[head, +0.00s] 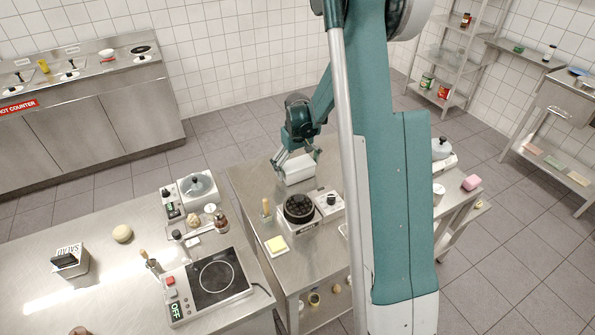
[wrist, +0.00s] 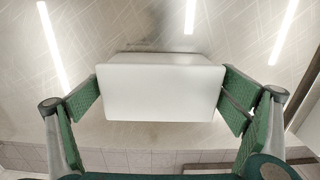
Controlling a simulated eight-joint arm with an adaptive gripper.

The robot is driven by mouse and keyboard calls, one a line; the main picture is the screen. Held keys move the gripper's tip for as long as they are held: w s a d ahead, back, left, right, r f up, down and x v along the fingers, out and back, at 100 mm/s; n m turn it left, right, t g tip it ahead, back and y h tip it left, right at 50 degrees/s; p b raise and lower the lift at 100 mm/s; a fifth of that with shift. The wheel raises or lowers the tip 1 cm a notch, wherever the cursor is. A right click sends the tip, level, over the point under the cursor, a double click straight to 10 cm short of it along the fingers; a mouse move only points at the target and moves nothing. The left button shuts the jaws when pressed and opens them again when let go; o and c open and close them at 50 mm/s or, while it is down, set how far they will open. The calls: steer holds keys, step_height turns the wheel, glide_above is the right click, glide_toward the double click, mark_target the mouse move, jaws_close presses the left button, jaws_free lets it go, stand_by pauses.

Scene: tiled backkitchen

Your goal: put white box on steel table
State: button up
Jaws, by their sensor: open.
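The white box (head: 299,170) is at the far end of the middle steel table (head: 250,187) in the head view, and appears to rest on its top. My gripper (head: 296,164) is over it with a finger at either side. In the wrist view the white box (wrist: 160,88) fills the middle, its plain face toward the camera. The green finger pads of my gripper (wrist: 160,95) lie close beside its left and right ends. The jaws are open; whether the pads touch the box cannot be told. My arm hides part of the table's right side.
A counter with a hotplate (head: 215,277) is at left. The table around the box looks clear.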

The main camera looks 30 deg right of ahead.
mark_target(297, 164)
step_height(297, 164, up, 11)
stand_by(0.6)
stand_by(0.3)
steer(key=shift+s+a+r, duration=0.15)
steer(key=shift+r, duration=0.1)
steer(key=s+a+r+t, duration=0.3)
steer(key=s+a+r, duration=0.8)
steer(key=s+r, duration=0.35)
steer(key=s+a+r+t, duration=0.1)
steer(key=s+a, duration=0.3)
steer(key=s, duration=0.5)
steer(key=s+a+r+t, duration=0.1)
steer(key=s+a+t, duration=0.2)
steer(key=s, duration=0.7)
steer(key=shift+s+a+r, duration=0.15)
steer(key=shift+s+a, duration=0.05)
steer(key=shift+a, duration=0.65)
